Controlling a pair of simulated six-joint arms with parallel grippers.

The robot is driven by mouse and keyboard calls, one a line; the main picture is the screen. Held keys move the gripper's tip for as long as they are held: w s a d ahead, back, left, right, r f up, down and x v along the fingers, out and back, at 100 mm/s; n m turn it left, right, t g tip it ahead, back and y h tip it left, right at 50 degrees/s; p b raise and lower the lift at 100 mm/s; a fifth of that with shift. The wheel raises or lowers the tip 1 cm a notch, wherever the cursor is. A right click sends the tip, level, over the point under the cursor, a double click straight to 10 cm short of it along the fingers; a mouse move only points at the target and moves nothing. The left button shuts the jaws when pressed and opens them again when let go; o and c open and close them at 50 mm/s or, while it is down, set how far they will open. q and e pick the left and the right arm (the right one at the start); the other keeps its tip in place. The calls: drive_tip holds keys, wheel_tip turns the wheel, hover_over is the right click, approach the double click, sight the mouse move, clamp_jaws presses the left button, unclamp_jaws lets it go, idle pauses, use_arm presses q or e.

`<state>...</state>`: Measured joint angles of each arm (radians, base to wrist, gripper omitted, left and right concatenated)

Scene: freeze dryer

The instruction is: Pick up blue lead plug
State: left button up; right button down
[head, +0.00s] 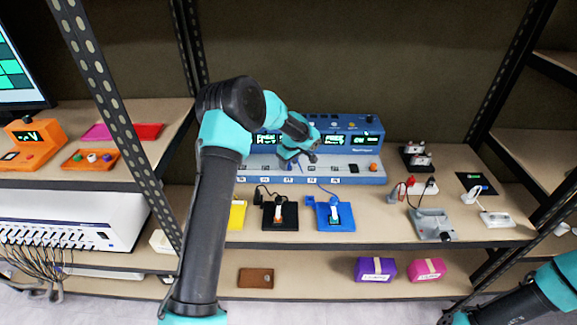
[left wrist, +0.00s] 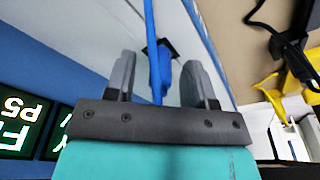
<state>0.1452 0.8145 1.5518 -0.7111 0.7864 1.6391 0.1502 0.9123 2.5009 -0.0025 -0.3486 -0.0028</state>
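The blue lead plug (left wrist: 161,76) shows in the left wrist view between the two grey fingers of my left gripper (left wrist: 160,85), with a visible gap on each side. A thin blue lead (left wrist: 149,25) runs from it toward the top of that view. In the head view my left gripper (head: 299,157) is in front of the blue instrument panel (head: 343,167). The plug cannot be made out there. The blue lead (head: 327,190) runs up from the blue mat (head: 347,222). My right gripper (head: 447,318) is low at the right; its finger opening is unclear.
Several sockets line the instrument's front. A black mat (head: 268,222) with its own black lead and a yellow mat (head: 237,216) lie left of the blue mat. A grey device (head: 432,224) stands to the right. Shelf uprights (head: 103,90) flank the bay.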

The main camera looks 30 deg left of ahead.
use_arm(q)
clamp_jaws()
idle(0.4)
drive_tip(key=shift+r, duration=0.6)
wheel_tip(320, 180, up, 2)
drive_tip(key=shift+s+r, duration=0.1)
drive_tip(key=shift+r, duration=0.15)
drive_tip(key=s+d+r, duration=0.1)
drive_tip(key=s+d, duration=0.7)
drive_tip(key=s, duration=0.5)
drive_tip(key=shift+s+r, duration=0.15)
drive_tip(key=shift+s, duration=0.15)
drive_tip(key=shift+r, duration=0.15)
